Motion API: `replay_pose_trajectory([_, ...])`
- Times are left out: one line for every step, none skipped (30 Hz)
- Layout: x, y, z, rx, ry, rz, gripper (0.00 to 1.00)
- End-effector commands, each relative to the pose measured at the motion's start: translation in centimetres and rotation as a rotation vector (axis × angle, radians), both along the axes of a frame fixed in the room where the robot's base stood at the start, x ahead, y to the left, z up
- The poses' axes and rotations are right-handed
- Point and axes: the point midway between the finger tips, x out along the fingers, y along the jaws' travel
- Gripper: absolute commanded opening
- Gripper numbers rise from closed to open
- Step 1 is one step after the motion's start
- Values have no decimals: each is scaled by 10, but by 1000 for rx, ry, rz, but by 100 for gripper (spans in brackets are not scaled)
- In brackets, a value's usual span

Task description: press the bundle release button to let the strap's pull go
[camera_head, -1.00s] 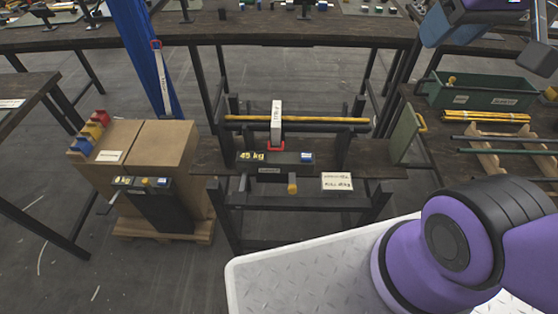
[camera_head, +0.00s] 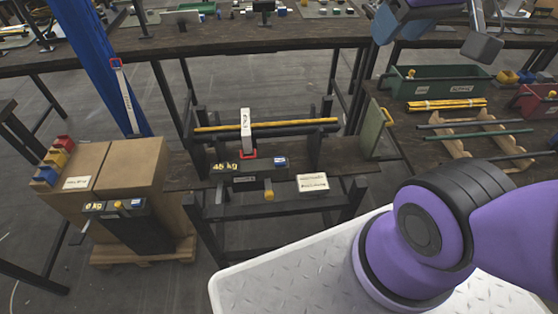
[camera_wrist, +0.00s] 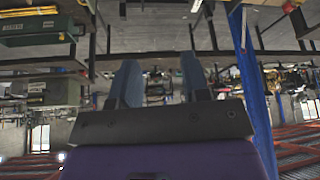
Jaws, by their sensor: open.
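A bundle of yellow and dark rods (camera_head: 290,126) lies across a dark stand. A white strap (camera_head: 246,130) with a red buckle goes over it. Below is a dark tension unit (camera_head: 246,174) reading 45 kg, with a small blue panel (camera_head: 280,162) and a yellow knob (camera_head: 268,194) beneath. Which part is the release button I cannot tell; labels are too small. A second unit (camera_head: 117,207) reading 0 kg sits at the cardboard boxes. My gripper (camera_wrist: 160,72) is open and empty in the wrist view, well apart from the bundle.
Cardboard boxes (camera_head: 132,155) on a pallet stand left, beside a blue post (camera_head: 95,65). A green panel (camera_head: 376,128) stands at the bundle's right end. Right bench holds a green bin (camera_head: 440,88), a red bin (camera_head: 540,103) and rods on wooden racks. A white label card (camera_head: 312,183) sits in front.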

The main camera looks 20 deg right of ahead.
Motion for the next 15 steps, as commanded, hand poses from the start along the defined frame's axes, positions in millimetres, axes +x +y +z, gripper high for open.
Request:
replay_pose_trajectory([0, 0, 0, 0, 0, 0, 43])
replay_pose_trajectory([0, 0, 0, 0, 0, 0, 43])
replay_pose_trajectory([0, 0, 0, 0, 0, 0, 43])
replay_pose_trajectory([0, 0, 0, 0, 0, 0, 43])
replay_pose_trajectory([0, 0, 0, 0, 0, 0, 43])
replay_pose_trajectory([0, 0, 0, 0, 0, 0, 43])
replay_pose_trajectory([0, 0, 0, 0, 0, 0, 43])
replay_pose_trajectory([0, 0, 0, 0, 0, 0, 43])
replay_pose_trajectory([0, 0, 0, 0, 0, 0, 38])
replay_pose_trajectory([0, 0, 0, 0, 0, 0, 31])
replay_pose_trajectory([0, 0, 0, 0, 0, 0, 24])
replay_pose_trajectory([0, 0, 0, 0, 0, 0, 15])
replay_pose_trajectory([0, 0, 0, 0, 0, 0, 8])
replay_pose_trajectory([0, 0, 0, 0, 0, 0, 1])
replay_pose_trajectory([0, 0, 0, 0, 0, 0, 0])
